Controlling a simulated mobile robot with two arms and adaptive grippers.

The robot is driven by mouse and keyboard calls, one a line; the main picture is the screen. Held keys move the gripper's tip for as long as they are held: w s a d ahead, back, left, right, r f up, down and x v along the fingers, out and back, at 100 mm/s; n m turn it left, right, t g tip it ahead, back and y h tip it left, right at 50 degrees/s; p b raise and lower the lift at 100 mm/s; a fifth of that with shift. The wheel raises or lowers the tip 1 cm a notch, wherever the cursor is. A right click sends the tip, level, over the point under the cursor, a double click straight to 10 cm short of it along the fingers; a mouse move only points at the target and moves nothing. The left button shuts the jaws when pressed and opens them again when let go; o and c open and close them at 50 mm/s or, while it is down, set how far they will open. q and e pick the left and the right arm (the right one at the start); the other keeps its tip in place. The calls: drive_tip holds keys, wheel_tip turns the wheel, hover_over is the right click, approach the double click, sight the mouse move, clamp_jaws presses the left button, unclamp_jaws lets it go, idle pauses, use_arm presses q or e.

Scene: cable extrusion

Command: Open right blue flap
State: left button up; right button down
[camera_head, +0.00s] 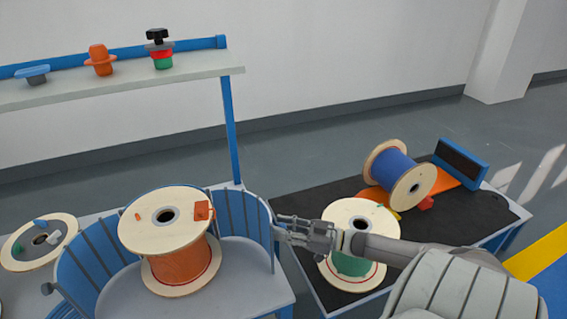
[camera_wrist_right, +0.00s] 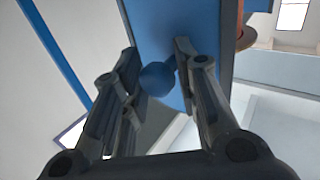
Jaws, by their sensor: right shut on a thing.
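The right blue flap (camera_head: 252,212) is a curved, slatted panel standing upright at the right side of the orange cable spool (camera_head: 185,262). My right gripper (camera_head: 280,226) reaches in from the right and is at the outer side of this flap. In the right wrist view, the blue flap (camera_wrist_right: 172,25) carries a round blue knob (camera_wrist_right: 157,79). The knob sits between the two fingers of my right gripper (camera_wrist_right: 156,62), which is shut on it. In the head view the knob is hidden by the fingers. My left gripper is not in view.
A left blue flap (camera_head: 88,262) stands on the spool's other side. Right of it, a dark table (camera_head: 300,205) holds a spool with green cable (camera_head: 350,264) under my right forearm and a blue cable spool (camera_head: 388,172). A shelf (camera_head: 120,82) with small parts stands behind.

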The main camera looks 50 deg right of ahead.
drive_tip(key=shift+w+d+r, duration=0.1)
drive_tip(key=shift+w+d, duration=0.05)
drive_tip(key=c, duration=1.2)
unclamp_jaws()
drive_tip(key=shift+c, duration=0.2)
drive_tip(key=shift+o, duration=0.3)
drive_tip(key=shift+w, duration=0.1)
drive_tip(key=shift+a, duration=0.2)
drive_tip(key=shift+f, duration=0.2)
drive_tip(key=v, duration=1.2)
drive_tip(key=shift+d, duration=0.1)
